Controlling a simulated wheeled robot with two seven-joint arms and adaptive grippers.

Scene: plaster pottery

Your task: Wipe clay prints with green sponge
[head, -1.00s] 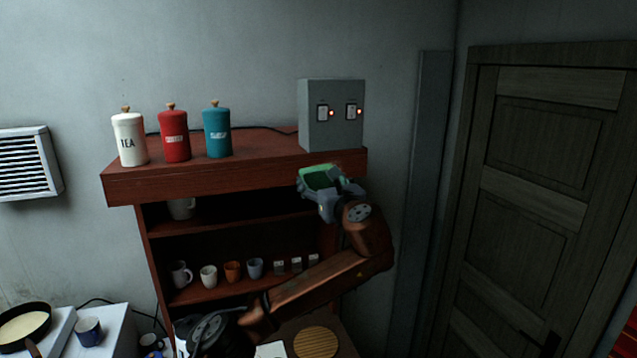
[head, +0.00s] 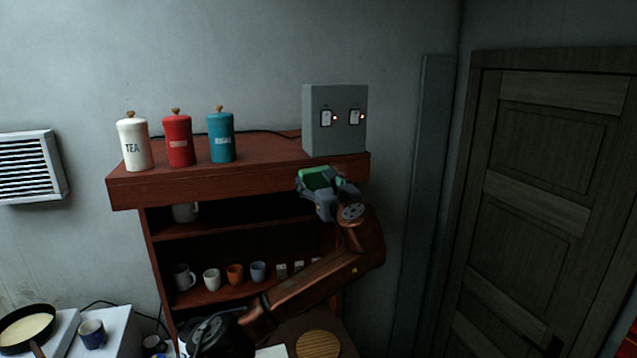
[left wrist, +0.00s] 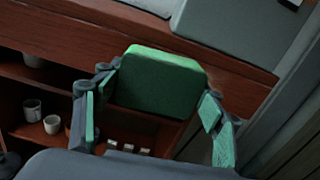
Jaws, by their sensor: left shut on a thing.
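The green sponge (head: 321,177) is held in my left gripper (head: 325,184), in front of the right end of the brown shelf top (head: 240,180). In the left wrist view the sponge (left wrist: 162,82) sits between the two green-padded fingers (left wrist: 158,92), its broad face before the shelf's front board. I cannot tell whether it touches the board. No clay prints can be clearly made out in either view. My right gripper is not in view.
A grey switch box (head: 336,138) with two lit switches stands on the shelf top above the sponge. White, red and teal canisters (head: 222,138) stand to its left. Cups (head: 212,280) line a lower shelf. A dark door (head: 540,200) is at right.

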